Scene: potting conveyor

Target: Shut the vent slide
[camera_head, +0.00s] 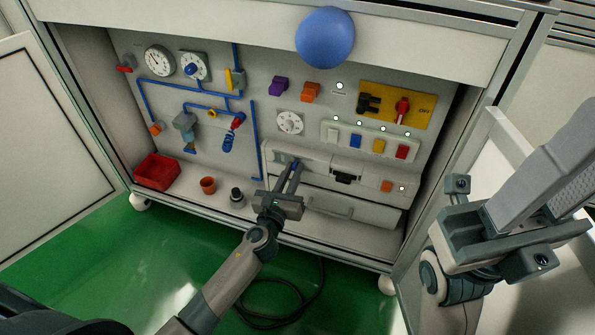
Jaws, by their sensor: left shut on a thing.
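My left gripper (293,172) reaches up to the control panel in the head view. Its fingers are closed together on a small part of the vent slide (314,158), a pale horizontal strip low on the panel. The fingertips cover most of the gripped part; a little blue shows between them. How far the slide stands open cannot be told.
A black latch (343,178) sits right of the slide, above a drawer front with a handle (330,211). A red bin (157,171), an orange pot (208,185) and a dark-topped cylinder (237,195) stand on the lower ledge. A cable lies on the green floor.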

